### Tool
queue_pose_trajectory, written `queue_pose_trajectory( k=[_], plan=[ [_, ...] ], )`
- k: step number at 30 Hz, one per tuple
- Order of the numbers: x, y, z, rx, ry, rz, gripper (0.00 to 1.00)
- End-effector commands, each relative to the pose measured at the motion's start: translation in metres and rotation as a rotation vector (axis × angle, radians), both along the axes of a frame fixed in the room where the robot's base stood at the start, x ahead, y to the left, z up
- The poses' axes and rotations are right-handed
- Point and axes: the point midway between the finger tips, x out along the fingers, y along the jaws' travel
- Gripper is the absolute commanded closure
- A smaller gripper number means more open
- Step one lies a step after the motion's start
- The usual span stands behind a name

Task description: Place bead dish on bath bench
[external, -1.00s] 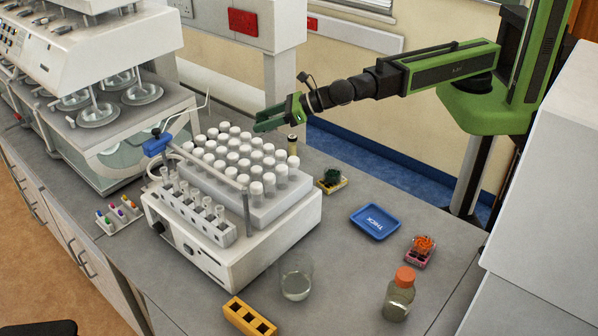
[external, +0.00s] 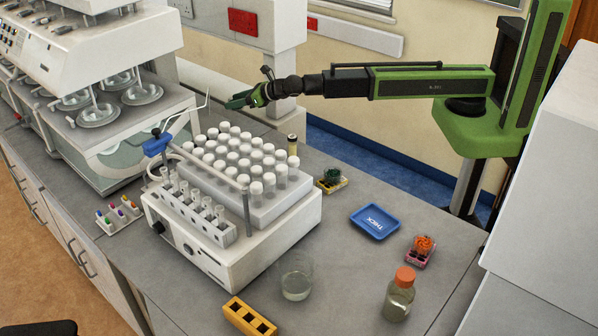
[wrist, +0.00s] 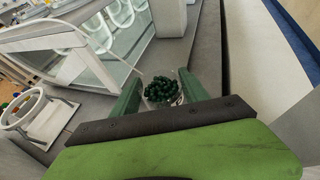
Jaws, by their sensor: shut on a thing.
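The bead dish (wrist: 162,91) is a small clear dish heaped with dark green beads. It sits between the two green fingers of my gripper (wrist: 162,96) in the wrist view. My gripper (external: 240,101) is shut on it, above the back of the bench beyond the rack of white-capped vials. The dish is hard to make out in the external view. The grey bench top by the glass bath (external: 140,135) shows bare behind the rack (external: 213,116). The same grey surface shows beyond the dish in the wrist view (wrist: 165,57).
A white wall cabinet (external: 265,50) stands behind my gripper. A blue tray (external: 375,221) lies to the right. A white ring stand (wrist: 28,117) is left in the wrist view.

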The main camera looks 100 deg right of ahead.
Motion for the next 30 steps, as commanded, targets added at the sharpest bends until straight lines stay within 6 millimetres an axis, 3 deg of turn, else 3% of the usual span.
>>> queue_pose_trajectory(
  k=[1, 6, 12, 18, 26, 30],
  plan=[
    [0.01, 0.013, -0.017, -0.002, 0.001, 0.004, 0.96],
    [0.033, 0.053, -0.045, -0.002, 0.0, 0.004, 0.96],
    [0.048, 0.082, -0.061, -0.001, -0.001, 0.003, 0.96],
    [0.049, 0.085, -0.061, -0.001, 0.0, 0.0, 0.96],
    [0.049, 0.085, -0.102, -0.001, -0.001, 0.0, 0.96],
    [0.049, 0.085, -0.101, -0.001, -0.001, 0.0, 0.96]
  ],
)
